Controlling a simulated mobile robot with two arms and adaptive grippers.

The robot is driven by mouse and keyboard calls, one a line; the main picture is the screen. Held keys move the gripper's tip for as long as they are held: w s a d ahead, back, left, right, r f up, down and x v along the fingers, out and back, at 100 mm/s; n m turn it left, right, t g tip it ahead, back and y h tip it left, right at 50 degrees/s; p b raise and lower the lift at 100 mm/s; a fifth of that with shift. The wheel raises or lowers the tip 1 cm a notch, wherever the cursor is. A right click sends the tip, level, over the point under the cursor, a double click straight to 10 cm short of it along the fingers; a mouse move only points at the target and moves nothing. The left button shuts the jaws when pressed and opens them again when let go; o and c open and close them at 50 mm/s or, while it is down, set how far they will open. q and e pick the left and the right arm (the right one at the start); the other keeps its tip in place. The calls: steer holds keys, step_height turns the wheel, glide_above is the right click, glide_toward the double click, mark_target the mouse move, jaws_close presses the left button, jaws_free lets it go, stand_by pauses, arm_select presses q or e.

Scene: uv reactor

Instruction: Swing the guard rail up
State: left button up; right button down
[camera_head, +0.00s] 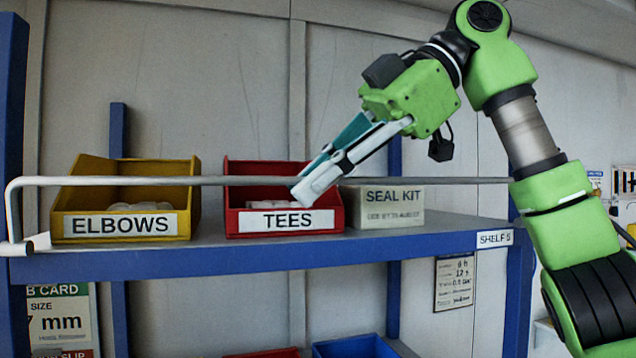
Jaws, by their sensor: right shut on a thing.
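The guard rail (235,181) is a thin grey metal bar running across the front of the blue shelf. At the left it bends down to a short foot (22,246) by the shelf's corner. It passes in front of the bins, roughly level. My right gripper (312,187) comes in from the upper right and is shut on the rail, in front of the red bin. Its fingers hide a short stretch of the rail. The rail's right end goes behind my right arm and is hidden. My left gripper is not in view.
On the shelf (270,256) stand a yellow ELBOWS bin (188,170), a red TEES bin (332,218) and a SEAL KIT box (385,206). Blue posts (12,110) flank the shelf. Blue and red bins sit below. The space above the rail at left is clear.

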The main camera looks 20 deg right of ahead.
steer(key=shift+w+m+g, duration=0.4)
steer(key=shift+w+g, duration=0.05)
steer(key=shift+g, duration=0.05)
stand_by(0.3)
steer(key=c, duration=2.2)
jaws_free()
steer(key=shift+w, duration=0.1)
